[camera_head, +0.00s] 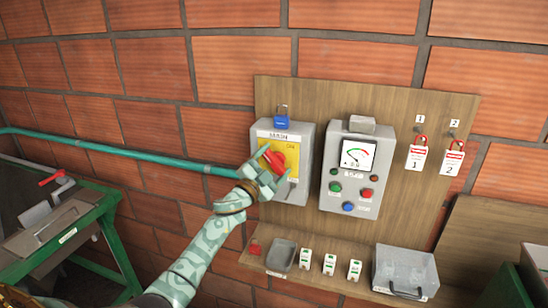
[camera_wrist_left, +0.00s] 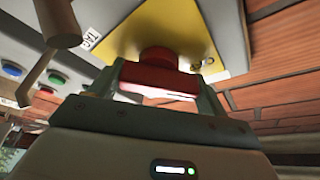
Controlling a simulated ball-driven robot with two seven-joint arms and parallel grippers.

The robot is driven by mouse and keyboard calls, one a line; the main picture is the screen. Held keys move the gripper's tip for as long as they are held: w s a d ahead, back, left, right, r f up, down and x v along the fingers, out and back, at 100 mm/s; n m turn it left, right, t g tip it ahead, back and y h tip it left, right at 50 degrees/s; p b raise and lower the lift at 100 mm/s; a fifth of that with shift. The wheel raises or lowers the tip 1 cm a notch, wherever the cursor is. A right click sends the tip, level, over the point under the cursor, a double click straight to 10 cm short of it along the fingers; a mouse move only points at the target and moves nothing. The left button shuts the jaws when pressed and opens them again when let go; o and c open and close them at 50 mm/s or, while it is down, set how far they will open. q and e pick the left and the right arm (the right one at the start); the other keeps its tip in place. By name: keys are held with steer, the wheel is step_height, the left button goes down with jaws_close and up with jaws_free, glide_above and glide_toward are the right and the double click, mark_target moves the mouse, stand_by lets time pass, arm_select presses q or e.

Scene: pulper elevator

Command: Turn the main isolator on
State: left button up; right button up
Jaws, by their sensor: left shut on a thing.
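The main isolator (camera_head: 297,138) is a grey box labelled MAIN with a yellow plate, mounted on a wooden board on the brick wall. Its red rotary handle (camera_head: 275,158) sits on the yellow plate, and a blue padlock (camera_head: 282,121) is at the box's top edge. My left gripper (camera_head: 269,174) is at the handle. In the left wrist view the red handle (camera_wrist_left: 148,78) is between the two fingers, which are shut on it; the yellow plate (camera_wrist_left: 190,32) is behind. The handle is partly hidden by the gripper in the head view. My right gripper is not in view.
Right of the isolator is a grey control box (camera_head: 342,195) with a dial and coloured buttons. Two tagged red padlocks (camera_head: 418,154) hang further right. A teal pipe (camera_head: 130,152) runs along the wall at left.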

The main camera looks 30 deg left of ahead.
arm_select(q)
steer(key=m+g+p, duration=0.1)
steer(key=m+p, duration=0.1)
steer(key=m, duration=0.1)
steer(key=m+g+h+p, duration=0.1)
steer(key=m+p, duration=0.1)
steer(key=m, duration=0.1)
steer(key=shift+d+r, duration=0.1)
steer(key=shift+r, duration=0.1)
steer(key=shift+f+m+g+p, duration=0.1)
steer(key=shift+m+g+p, duration=0.3)
steer(key=shift+m+p, duration=0.65)
steer(key=shift+m, duration=0.25)
steer(key=shift+f+p, duration=0.15)
steer(key=shift+p, duration=0.15)
steer(key=o, duration=0.7)
steer(key=shift+o, duration=1.4)
steer(key=shift+w+d, duration=0.1)
steer(key=shift+w, duration=0.05)
steer(key=s+a+b, duration=0.1)
steer(key=s+a, duration=0.1)
steer(key=s, duration=1.4)
steer(key=shift+a+b, duration=0.3)
